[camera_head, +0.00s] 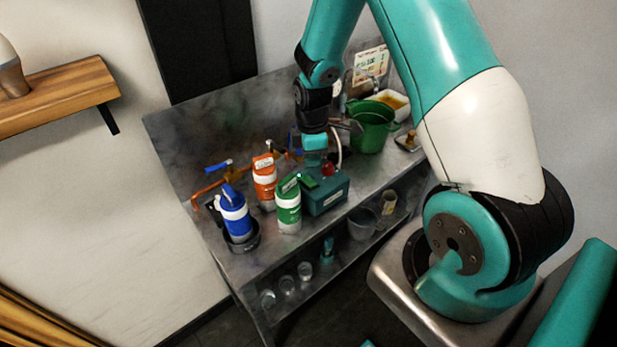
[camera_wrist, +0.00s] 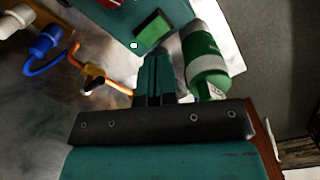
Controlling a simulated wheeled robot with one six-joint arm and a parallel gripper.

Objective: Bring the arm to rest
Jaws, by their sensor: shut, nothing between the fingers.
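My arm reaches over the metal bench (camera_head: 180,140) from the right. My gripper (camera_head: 313,158) points down at the teal box with a red knob (camera_head: 325,195), close to its top; I cannot tell whether they touch. In the wrist view, the gripper's two fingers (camera_wrist: 154,75) are together with nothing between them. The teal box with its green panel (camera_wrist: 153,32) lies just beyond the fingertips. A green and white bottle (camera_head: 288,205) stands left of the box in the head view and shows close to the fingers in the wrist view (camera_wrist: 204,65).
An orange bottle (camera_head: 265,183) and a blue bottle (camera_head: 235,215) stand on the left of the bench. Orange pipes with a blue valve (camera_head: 218,167) run behind them. A green bucket (camera_head: 370,130) stands at the back right. Glasses (camera_head: 287,285) sit on the lower shelf.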

